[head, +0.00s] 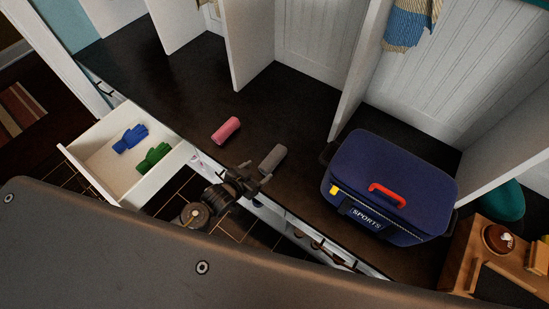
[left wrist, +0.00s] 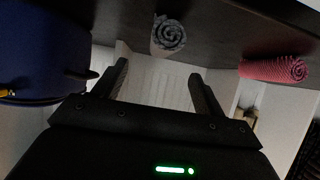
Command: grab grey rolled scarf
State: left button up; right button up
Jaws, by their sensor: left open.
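The grey rolled scarf (head: 272,158) lies on the dark bench top, near its front edge. My left gripper (head: 257,178) is just in front of it, at the bench edge, and looks apart from it. In the left wrist view the scarf's spiral end (left wrist: 168,36) faces the camera, beyond and roughly between the two fingers. The left gripper (left wrist: 160,78) is open with nothing between its fingers. My right gripper is in neither view.
A pink rolled scarf (head: 226,131) lies left of the grey one. A blue sports bag (head: 395,180) with a red handle stands to the right. An open white drawer (head: 101,157) holds blue gloves (head: 130,138) and green gloves (head: 154,157). White dividers (head: 250,45) stand behind.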

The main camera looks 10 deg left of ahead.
aim_at(268, 163)
pick_arm(q)
jog(key=x, duration=0.3)
jog(key=shift+a+f, duration=0.1)
jog(key=shift+b+x, duration=0.3)
jog(key=shift+x, duration=0.85)
jog(key=x, duration=0.4)
jog(key=shift+a+f, duration=0.1)
jog(key=shift+f, duration=0.05)
jog(key=shift+w+f+b, duration=0.25)
jog(key=shift+w+b, duration=0.05)
jog(key=shift+w, duration=0.15)
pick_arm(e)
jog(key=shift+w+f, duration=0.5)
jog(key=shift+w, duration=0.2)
pick_arm(q)
jog(key=c, duration=1.1)
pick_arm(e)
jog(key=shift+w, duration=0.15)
